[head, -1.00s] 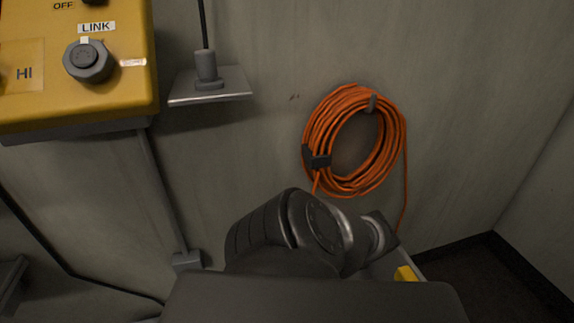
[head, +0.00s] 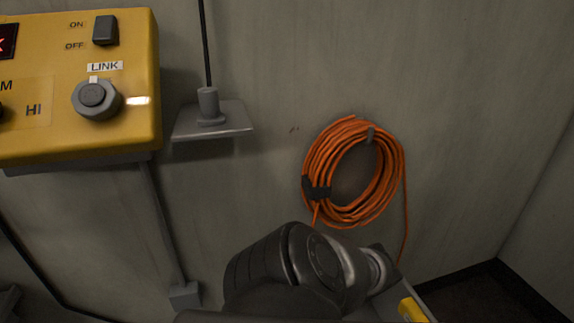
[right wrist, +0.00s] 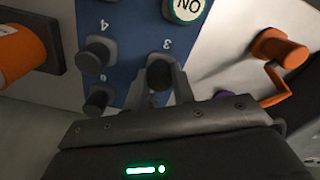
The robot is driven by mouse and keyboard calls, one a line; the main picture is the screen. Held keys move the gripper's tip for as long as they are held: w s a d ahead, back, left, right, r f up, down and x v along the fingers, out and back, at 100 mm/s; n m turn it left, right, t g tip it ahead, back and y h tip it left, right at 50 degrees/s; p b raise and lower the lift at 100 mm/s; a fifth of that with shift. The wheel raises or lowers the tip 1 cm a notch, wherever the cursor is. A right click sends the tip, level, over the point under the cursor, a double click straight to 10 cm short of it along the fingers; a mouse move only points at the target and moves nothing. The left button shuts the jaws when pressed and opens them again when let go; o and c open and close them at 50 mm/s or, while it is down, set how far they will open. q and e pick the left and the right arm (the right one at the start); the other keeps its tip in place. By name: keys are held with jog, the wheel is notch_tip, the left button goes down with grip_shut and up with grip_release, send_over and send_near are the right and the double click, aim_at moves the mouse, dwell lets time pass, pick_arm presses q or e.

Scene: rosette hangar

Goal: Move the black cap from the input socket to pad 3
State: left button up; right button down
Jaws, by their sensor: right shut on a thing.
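In the right wrist view my right gripper (right wrist: 160,92) has its fingers shut on a black cap (right wrist: 159,73). The cap is at the blue panel (right wrist: 128,45), beside the upside-down label 3 (right wrist: 167,44). Whether the cap touches the panel is hidden by the cap and fingers. A dark round cap or knob (right wrist: 97,53) is beside label 4 (right wrist: 105,24), and another (right wrist: 97,101) is lower on the panel. I cannot make out which thing is the input socket. My left gripper is not in view.
In the head view are a yellow LINK box (head: 60,130), a small wall shelf (head: 213,121) and an orange cable coil (head: 385,175).

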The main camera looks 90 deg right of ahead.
jog(key=c, duration=1.1)
grip_release()
notch_tip(320, 180, up, 11)
jog(key=p, duration=0.6)
jog(key=shift+f, duration=0.1)
